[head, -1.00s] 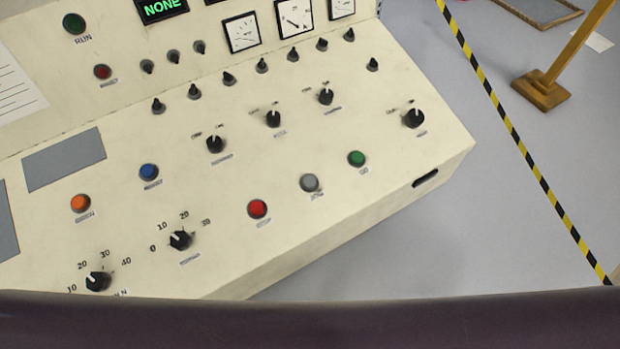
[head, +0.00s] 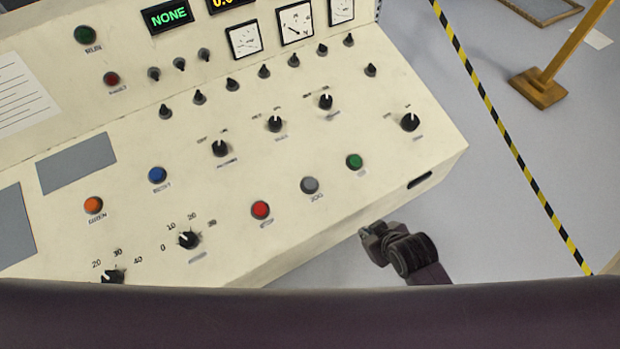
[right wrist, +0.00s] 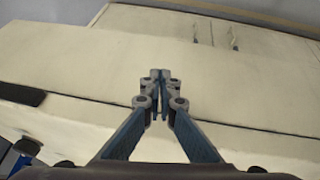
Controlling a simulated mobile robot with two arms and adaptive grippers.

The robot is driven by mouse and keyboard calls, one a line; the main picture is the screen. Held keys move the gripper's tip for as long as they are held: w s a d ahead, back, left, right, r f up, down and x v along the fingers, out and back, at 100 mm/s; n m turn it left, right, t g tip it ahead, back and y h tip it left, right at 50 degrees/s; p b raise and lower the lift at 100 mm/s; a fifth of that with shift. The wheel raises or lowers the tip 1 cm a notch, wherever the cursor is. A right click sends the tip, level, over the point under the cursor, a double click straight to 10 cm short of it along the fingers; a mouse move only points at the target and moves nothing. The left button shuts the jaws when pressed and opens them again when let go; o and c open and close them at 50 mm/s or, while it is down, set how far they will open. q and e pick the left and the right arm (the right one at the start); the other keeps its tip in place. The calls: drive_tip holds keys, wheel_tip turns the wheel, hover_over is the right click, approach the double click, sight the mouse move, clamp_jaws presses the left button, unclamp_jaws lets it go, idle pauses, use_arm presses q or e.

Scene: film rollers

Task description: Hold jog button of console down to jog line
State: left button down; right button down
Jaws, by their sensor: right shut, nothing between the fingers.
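The cream console (head: 330,225) fills the left and middle of the head view. Its jog button (head: 310,185) is a grey round button with a small label below it, between a red button (head: 261,209) and a green button (head: 354,162). Nothing touches it. My right gripper (head: 366,236) is off the console's front edge, below and to the right of the jog button. In the right wrist view its fingers (right wrist: 160,76) are together and empty, in front of a plain cream console face (right wrist: 90,60). My left gripper is not in view.
Blue (head: 157,175) and orange (head: 93,205) buttons, several black knobs and dials sit on the panel. A display (head: 168,16) reads NONE. Grey floor lies to the right, with a yellow-black stripe (head: 510,142) and a yellow post on a base (head: 538,88).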

sight(313, 189)
drive_tip(key=shift+n+t, duration=0.4)
drive_tip(key=shift+n, duration=0.1)
drive_tip(key=r, duration=0.2)
drive_tip(key=a+r, duration=0.1)
drive_tip(key=r, duration=0.2)
drive_tip(key=w+a+r, duration=0.1)
drive_tip(key=r, duration=0.2)
drive_tip(key=shift+r+p, duration=0.1)
drive_tip(key=shift+p, duration=0.25)
drive_tip(key=w+a+r+n+y, duration=0.1)
drive_tip(key=a+r, duration=0.1)
drive_tip(key=w+a+r+n+t+y, duration=0.1)
drive_tip(key=w+a+r+n, duration=0.1)
drive_tip(key=r, duration=0.1)
drive_tip(key=w+a+r+n+y, duration=0.1)
drive_tip(key=w+a+r+n, duration=0.1)
drive_tip(key=shift+r+t, duration=0.3)
drive_tip(key=shift+t, duration=0.1)
drive_tip(key=a+r+n+y, duration=0.2)
drive_tip(key=a+r+n, duration=0.3)
drive_tip(key=r, duration=0.1)
drive_tip(key=shift+w+t+y+p, duration=0.3)
drive_tip(key=shift+p, duration=0.1)
drive_tip(key=shift+f, duration=0.1)
